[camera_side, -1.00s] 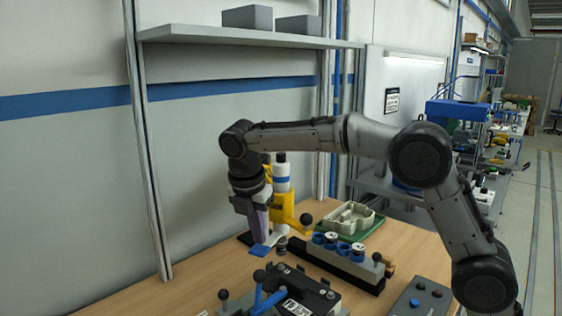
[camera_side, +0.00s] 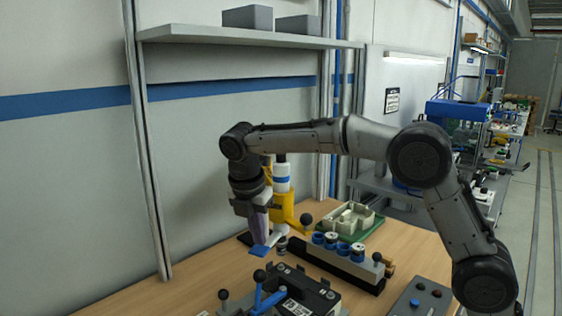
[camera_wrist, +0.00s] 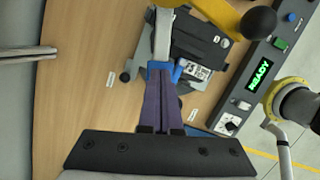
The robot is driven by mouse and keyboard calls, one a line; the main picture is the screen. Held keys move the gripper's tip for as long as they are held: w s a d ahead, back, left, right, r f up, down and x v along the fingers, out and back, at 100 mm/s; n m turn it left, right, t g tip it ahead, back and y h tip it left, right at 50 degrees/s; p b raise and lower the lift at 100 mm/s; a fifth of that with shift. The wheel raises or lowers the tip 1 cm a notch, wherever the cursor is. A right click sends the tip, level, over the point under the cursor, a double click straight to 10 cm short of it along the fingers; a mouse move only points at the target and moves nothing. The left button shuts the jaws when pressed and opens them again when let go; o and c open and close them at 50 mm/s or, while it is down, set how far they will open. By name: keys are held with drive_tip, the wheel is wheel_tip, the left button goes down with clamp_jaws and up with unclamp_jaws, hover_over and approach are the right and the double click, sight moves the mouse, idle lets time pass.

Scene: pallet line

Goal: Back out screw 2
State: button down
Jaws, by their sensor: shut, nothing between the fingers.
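My gripper (camera_side: 262,238) points down over the bench in the side view, its purple fingers together. The closed fingers also show in the wrist view (camera_wrist: 163,95), with nothing seen between them. A flat blue piece (camera_side: 263,250) shows at the fingertips; I cannot tell whether they touch it. A dark block (camera_side: 312,289) with a white label sits in a fixture in front of the gripper. The block also shows in the wrist view (camera_wrist: 203,42), beyond the fingertips. I cannot make out screw 2 or any numbered screw.
A yellow press (camera_side: 283,206) with a black ball lever stands close behind the gripper. A rack (camera_side: 345,266) with blue and white pieces and a green tray (camera_side: 373,231) lie to the right. A control box (camera_wrist: 255,85) reads READY. Bare wood (camera_side: 170,300) is at left.

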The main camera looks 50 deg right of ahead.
sight(259, 250)
drive_tip(key=shift+a+x, duration=0.2)
drive_tip(key=shift+x, duration=0.75)
drive_tip(key=shift+a+x, duration=0.2)
drive_tip(key=shift+x, duration=0.75)
drive_tip(key=shift+a+x, duration=0.25)
drive_tip(key=shift+x, duration=0.65)
drive_tip(key=shift+s+f, duration=0.25)
drive_tip(key=shift+f, duration=0.1)
drive_tip(key=shift+v, duration=0.8)
idle(1.1)
drive_tip(key=shift+w+d+r, duration=0.1)
drive_tip(key=shift+r, duration=2.2)
drive_tip(key=shift+w+d+r, duration=0.1)
drive_tip(key=shift+r, duration=2.2)
drive_tip(key=shift+s+r, duration=0.1)
